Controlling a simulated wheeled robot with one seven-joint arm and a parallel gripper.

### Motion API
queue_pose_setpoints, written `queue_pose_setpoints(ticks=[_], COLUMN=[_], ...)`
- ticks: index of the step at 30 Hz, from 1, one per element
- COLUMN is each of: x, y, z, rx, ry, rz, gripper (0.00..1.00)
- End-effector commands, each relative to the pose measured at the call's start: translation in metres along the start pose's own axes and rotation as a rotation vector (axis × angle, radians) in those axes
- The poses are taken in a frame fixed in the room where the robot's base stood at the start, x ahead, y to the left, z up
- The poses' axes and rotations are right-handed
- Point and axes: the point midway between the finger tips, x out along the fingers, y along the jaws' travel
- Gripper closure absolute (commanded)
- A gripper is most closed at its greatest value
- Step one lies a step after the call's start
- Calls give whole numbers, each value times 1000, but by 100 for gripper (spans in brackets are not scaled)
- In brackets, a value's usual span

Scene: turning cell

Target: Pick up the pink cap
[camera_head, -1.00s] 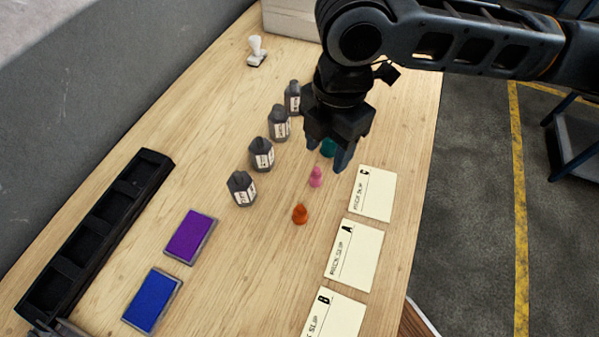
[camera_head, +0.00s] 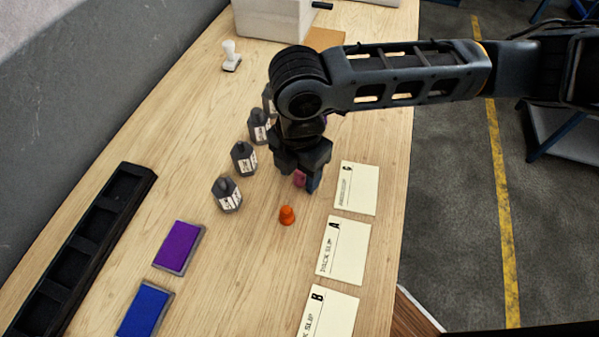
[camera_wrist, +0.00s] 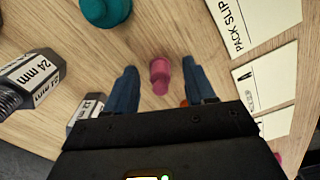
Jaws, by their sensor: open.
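The pink cap (camera_wrist: 159,76) stands on the wooden table, seen in the wrist view between and just beyond my two open fingers. In the head view the pink cap (camera_head: 299,179) is partly hidden by my gripper (camera_head: 303,180), which is low over it. In the wrist view my gripper (camera_wrist: 160,90) is open, with blue fingertips on both sides of the cap and clear gaps to it. I cannot tell exactly how high the fingertips are above the table.
An orange cap (camera_head: 287,215) stands just in front. A teal cap (camera_wrist: 106,10) is close by in the wrist view. Pack slips (camera_head: 343,250) lie to the right. Purple (camera_head: 179,246) and blue (camera_head: 144,311) pads lie front left.

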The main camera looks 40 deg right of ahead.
Motion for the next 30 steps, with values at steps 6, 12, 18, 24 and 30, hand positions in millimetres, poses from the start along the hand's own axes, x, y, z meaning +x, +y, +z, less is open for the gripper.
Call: queue_pose_setpoints(ticks=[6,12,18,24,30], x=[0,0,0,0,-4], y=[0,0,0,0,0], z=[0,0,0,0,0], rx=[0,0,0,0,-1], ry=[0,0,0,0,0], rz=[0,0,0,0,0], gripper=[60,79,98,100,100])
